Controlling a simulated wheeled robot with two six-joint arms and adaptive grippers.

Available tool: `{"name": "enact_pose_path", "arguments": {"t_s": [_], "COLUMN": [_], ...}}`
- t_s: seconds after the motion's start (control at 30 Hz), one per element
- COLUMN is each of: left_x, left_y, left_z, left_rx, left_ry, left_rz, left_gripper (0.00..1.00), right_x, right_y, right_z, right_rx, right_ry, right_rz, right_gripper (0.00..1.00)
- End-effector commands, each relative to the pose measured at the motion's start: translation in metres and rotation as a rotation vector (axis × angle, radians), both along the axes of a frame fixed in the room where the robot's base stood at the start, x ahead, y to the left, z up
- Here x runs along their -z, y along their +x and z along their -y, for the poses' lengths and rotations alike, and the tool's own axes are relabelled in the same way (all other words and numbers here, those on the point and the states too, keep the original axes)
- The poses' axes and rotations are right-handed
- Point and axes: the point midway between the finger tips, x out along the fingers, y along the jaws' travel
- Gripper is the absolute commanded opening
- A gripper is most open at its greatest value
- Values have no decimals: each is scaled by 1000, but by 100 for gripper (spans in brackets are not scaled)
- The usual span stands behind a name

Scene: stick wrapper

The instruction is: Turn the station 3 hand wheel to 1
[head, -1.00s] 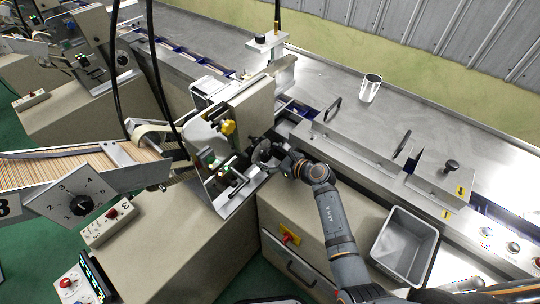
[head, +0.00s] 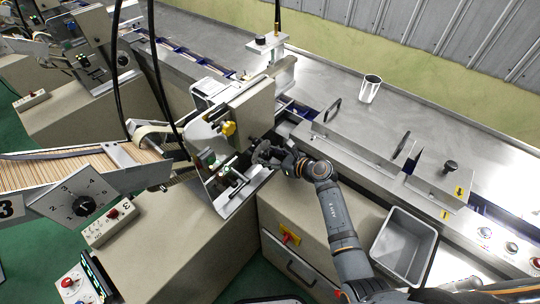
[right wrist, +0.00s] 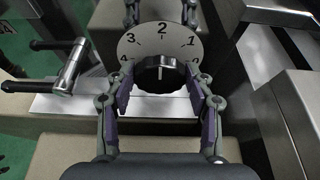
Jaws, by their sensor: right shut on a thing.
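The hand wheel (right wrist: 160,78) shows in the right wrist view as a dark round knob in front of a pale dial (right wrist: 160,43) marked 0 to 4. A short white mark on the knob stands about upright, toward the 2. My right gripper (right wrist: 160,98) has a finger on each side of the knob and is shut on it. In the head view my right gripper (head: 264,153) reaches the right side of the station 3 machine (head: 250,118), and its fingers largely hide the wheel. My left gripper is not in view.
A separate dial plate with a black knob (head: 84,205) stands beside the stick feeder (head: 75,165). A grey bin (head: 404,246) and a metal cup (head: 370,89) are to the right. In the wrist view, a metal lever (right wrist: 68,70) stands left of the dial.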

Motion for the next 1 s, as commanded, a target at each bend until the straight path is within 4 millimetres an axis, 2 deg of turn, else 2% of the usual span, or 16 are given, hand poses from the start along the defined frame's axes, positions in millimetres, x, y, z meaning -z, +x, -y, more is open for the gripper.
{"name": "enact_pose_path", "arguments": {"t_s": [0.37, 0.6, 1.0], "left_x": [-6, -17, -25], "left_y": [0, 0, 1], "left_z": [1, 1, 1], "left_rx": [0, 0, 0], "left_ry": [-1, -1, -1], "left_rz": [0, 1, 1], "left_gripper": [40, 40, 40], "right_x": [0, -1, 1], "right_y": [3, 3, 4], "right_z": [3, 4, 4], "right_rx": [0, 0, 0], "right_ry": [195, 288, 344], "right_rz": [-197, -291, -345], "right_gripper": [22, 22, 22]}}
